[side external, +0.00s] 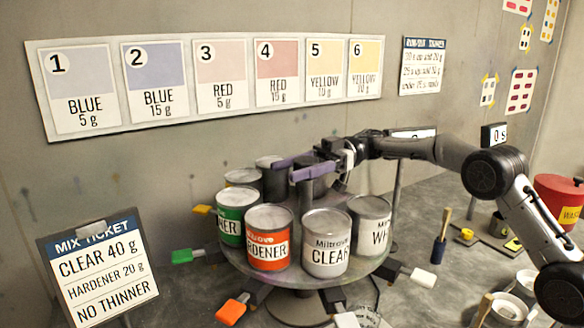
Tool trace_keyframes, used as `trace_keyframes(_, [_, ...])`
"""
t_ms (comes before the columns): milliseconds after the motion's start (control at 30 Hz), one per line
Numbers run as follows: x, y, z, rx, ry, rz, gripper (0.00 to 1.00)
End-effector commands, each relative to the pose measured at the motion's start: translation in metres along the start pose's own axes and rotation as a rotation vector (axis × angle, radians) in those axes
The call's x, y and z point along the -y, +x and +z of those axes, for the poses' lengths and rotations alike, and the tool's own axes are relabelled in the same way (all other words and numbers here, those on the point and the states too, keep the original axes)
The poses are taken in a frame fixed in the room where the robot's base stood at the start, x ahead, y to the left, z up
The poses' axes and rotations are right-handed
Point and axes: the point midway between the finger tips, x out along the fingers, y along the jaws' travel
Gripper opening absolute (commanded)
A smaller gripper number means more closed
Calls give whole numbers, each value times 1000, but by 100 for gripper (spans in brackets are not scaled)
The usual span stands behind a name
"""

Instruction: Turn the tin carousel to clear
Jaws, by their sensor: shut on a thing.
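The round tin carousel (316,277) stands on the bench in the side external view, with several tins around its rim. The clear tin (326,243), with a white label, faces the front. The orange hardener tin (268,237) is left of it, and the green tin (238,214) is further left, its label ending in "NER". A white-labelled tin (370,225) reading "WH" is to the right. My gripper (302,167) reaches in from the right above the tins. Its purple fingers are shut on the carousel's centre post (305,192). The far tins are partly hidden by my gripper.
A mix ticket (96,270) at left reads clear 40 g, hardener 20 g, no thinner. Coloured tabs, including orange (231,312), green (182,256) and white (422,279), stick out below the carousel. Cups (508,306) and a red bin (560,199) are at right.

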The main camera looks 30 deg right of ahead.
Motion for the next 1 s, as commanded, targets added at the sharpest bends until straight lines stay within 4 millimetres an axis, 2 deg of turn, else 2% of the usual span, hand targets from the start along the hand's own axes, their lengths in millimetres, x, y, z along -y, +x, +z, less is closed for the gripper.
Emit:
trace_keyframes(400, [5,1,-2,-4,-4,-169,0])
trace_keyframes(933, [6,2,-4,-6,-6,-189,0])
trace_keyframes(967, [6,2,-4,-6,-6,-189,64])
trace_keyframes(1000, [6,2,-4,-6,-6,-189,71])
